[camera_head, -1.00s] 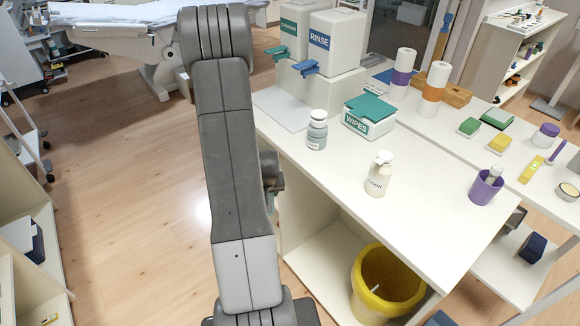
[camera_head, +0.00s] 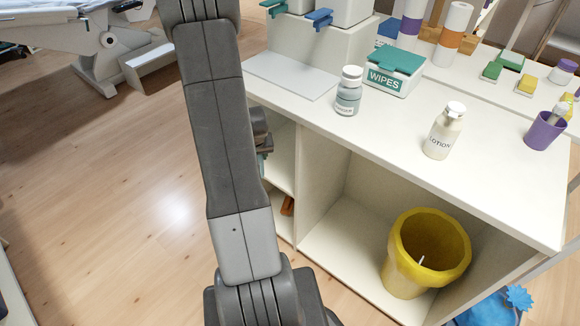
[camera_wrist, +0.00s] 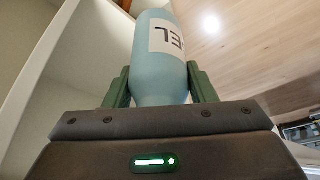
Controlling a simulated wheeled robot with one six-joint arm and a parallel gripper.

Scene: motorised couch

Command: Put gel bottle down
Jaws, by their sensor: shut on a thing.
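The gel bottle (camera_wrist: 160,75) is pale blue-green with a white label showing part of the word "GEL" in the wrist view. My gripper (camera_wrist: 160,88) is shut on it, with one green finger on each side. In the head view my arm hides most of the gripper; only a small part shows beside the counter's left end, below the top. The gel bottle cannot be made out clearly there. The white counter (camera_head: 400,160) has a bare stretch of top along its front.
A labelled grey-blue bottle (camera_head: 348,92), a lotion bottle (camera_head: 443,132), a wipes box (camera_head: 396,72) and a purple cup (camera_head: 545,130) stand on the counter. A pale plate (camera_head: 288,76) lies at its left end. A yellow bin (camera_head: 428,252) sits on the lower shelf.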

